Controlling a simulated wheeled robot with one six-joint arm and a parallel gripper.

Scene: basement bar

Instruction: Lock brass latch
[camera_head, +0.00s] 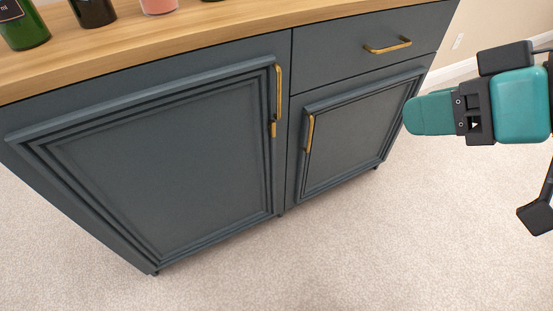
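A small brass latch piece (273,129) sits at the right edge of the large left cabinet door (165,165), just below that door's brass bar handle (279,90). It is too small here to tell whether it is locked. The left door looks closed. My teal and black arm enters from the right edge, in front of the cabinet's right end and well apart from the latch. A black angular part (537,215) at the lower right edge may belong to my gripper. The fingers cannot be made out clearly, and nothing is seen held.
The smaller right door (348,137) has a brass handle (310,133), and a drawer (365,47) with a brass pull (388,47) is above it. Bottles, one green (22,27), stand on the wooden countertop (150,42). The carpet (390,250) in front is clear.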

